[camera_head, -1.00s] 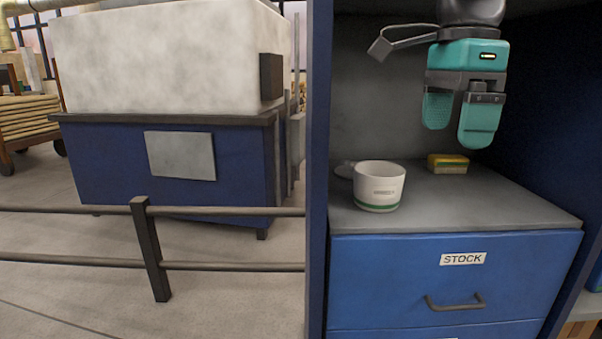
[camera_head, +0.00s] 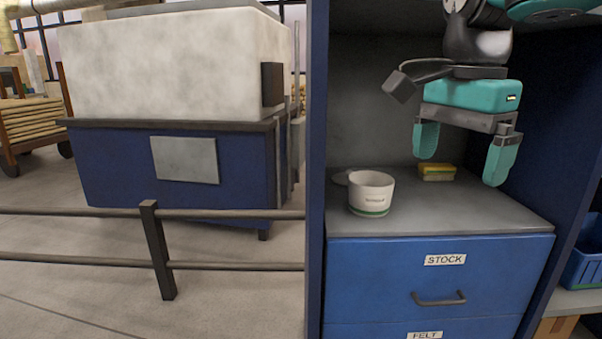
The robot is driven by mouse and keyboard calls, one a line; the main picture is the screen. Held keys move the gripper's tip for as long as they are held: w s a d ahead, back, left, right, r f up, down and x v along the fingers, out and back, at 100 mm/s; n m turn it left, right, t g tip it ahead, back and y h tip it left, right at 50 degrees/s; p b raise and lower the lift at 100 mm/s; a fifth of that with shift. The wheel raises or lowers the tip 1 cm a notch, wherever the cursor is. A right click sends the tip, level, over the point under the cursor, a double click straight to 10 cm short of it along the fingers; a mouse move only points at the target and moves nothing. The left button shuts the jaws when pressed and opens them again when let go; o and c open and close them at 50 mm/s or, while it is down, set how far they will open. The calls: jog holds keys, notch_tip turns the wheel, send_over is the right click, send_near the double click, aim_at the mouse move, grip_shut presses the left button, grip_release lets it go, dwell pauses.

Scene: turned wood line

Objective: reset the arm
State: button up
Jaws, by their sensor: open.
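My gripper (camera_head: 458,160) hangs from my arm at the upper right, pointing down. Its two teal fingers are spread apart with nothing between them. It is above the grey top of the blue drawer unit (camera_head: 495,212). A white cup with a green band (camera_head: 370,192) stands upright on that top, left of my gripper and apart from it. A small yellow and green block, perhaps a sponge (camera_head: 437,172), lies towards the back, partly behind the fingers in the picture.
A closed drawer labelled STOCK (camera_head: 440,285) with a dark handle is below the top, and a FELT label shows under it. Dark blue panels flank the bay. A rail (camera_head: 158,250) and a large white and blue machine (camera_head: 180,65) stand at left. A blue bin (camera_head: 585,262) is at far right.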

jog(key=s+a+r+n+y+p, duration=0.2)
jog(key=s+n+p, duration=0.6)
jog(key=n+p, duration=0.1)
jog(key=s+a+r+n+y+p, duration=0.2)
jog(key=s+a+n+p, duration=0.1)
jog(key=s+n+p, duration=0.5)
jog(key=n, duration=0.3)
jog(key=shift+s+p, duration=0.35)
jog(key=shift+s, duration=0.05)
